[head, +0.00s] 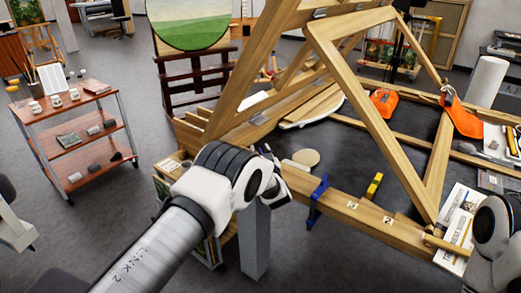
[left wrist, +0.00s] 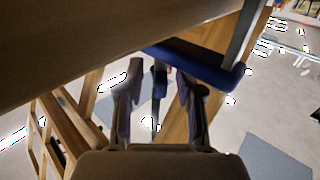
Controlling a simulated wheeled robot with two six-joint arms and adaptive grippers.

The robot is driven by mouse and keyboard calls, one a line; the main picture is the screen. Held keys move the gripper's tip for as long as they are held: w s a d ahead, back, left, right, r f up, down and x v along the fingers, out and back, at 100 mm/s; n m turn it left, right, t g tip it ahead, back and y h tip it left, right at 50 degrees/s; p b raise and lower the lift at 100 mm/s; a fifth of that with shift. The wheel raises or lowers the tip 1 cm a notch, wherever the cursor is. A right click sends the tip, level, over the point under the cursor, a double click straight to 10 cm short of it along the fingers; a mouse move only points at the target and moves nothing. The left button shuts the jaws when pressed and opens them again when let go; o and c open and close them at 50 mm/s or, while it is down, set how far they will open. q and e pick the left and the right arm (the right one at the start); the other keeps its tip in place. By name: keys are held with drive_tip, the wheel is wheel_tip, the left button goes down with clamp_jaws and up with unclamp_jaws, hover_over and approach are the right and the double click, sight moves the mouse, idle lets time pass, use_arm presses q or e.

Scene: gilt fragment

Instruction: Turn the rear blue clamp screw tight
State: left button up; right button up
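A blue clamp (head: 317,203) grips the wooden beam (head: 345,206) at the middle of the head view. In the left wrist view, its blue bar (left wrist: 198,66) runs across the top right under the beam. A thin dark blue screw part (left wrist: 159,80) hangs between the two fingers of my left gripper (left wrist: 158,95). The fingers stand apart, with a gap on each side of the screw, and I see no contact. In the head view the left fingers are largely hidden behind my own wrist. My right arm shows at the right edge, but its gripper is out of frame.
A large wooden frame rises around the clamp. A yellow block (head: 374,186) and papers (head: 460,215) lie on the right. An orange cloth (head: 461,119) hangs on the frame. A wooden cart (head: 75,121) stands at left, with open floor between.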

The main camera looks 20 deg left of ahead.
use_arm(q)
drive_tip(key=shift+r, duration=0.1)
drive_tip(key=shift+c, duration=0.3)
clamp_jaws()
drive_tip(key=shift+a+m+t+h, duration=0.1)
drive_tip(key=shift+m+t+h, duration=0.2)
drive_tip(key=shift+m+h, duration=0.3)
drive_tip(key=shift+m+t+h+b, duration=0.3)
drive_tip(key=shift+m+h+b, duration=0.15)
drive_tip(key=shift+h, duration=0.45)
drive_tip(key=m+t+h+b, duration=0.1)
drive_tip(key=m+h+b, duration=0.1)
drive_tip(key=m+h, duration=0.1)
drive_tip(key=shift+h, duration=0.8)
drive_tip(key=shift+m+h+b, duration=0.95)
drive_tip(key=shift+m+h, duration=0.3)
drive_tip(key=shift+h, duration=0.75)
